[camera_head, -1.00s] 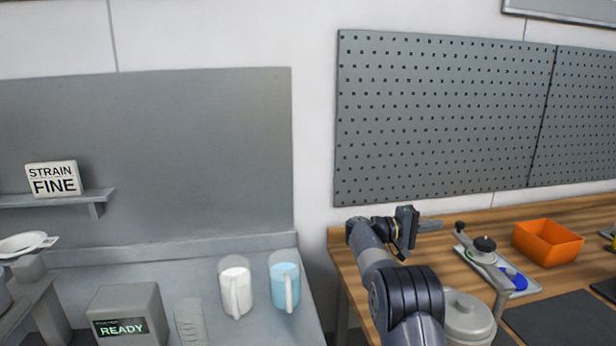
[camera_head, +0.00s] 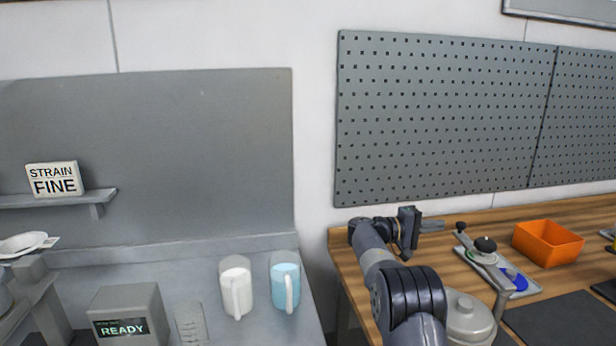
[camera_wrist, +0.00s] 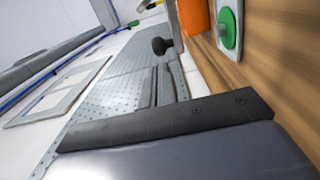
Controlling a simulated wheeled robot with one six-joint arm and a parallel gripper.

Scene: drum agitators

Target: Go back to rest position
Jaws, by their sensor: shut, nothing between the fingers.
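My gripper (camera_head: 431,226) is raised over the left end of the wooden workbench (camera_head: 465,227), with its fingers pointing right in the head view. It is shut and holds nothing. In the wrist view the closed fingers (camera_wrist: 160,88) show at the middle, with the pegboard beyond them. My gripper touches no object that I can see.
On the bench are a grey tray with a black knob (camera_head: 485,245), an orange bin (camera_head: 547,243) and a lidded pot (camera_head: 468,318). A white mug (camera_head: 236,287) and a blue mug (camera_head: 285,287) stand on the grey counter. The pegboard (camera_head: 440,120) rises behind the bench.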

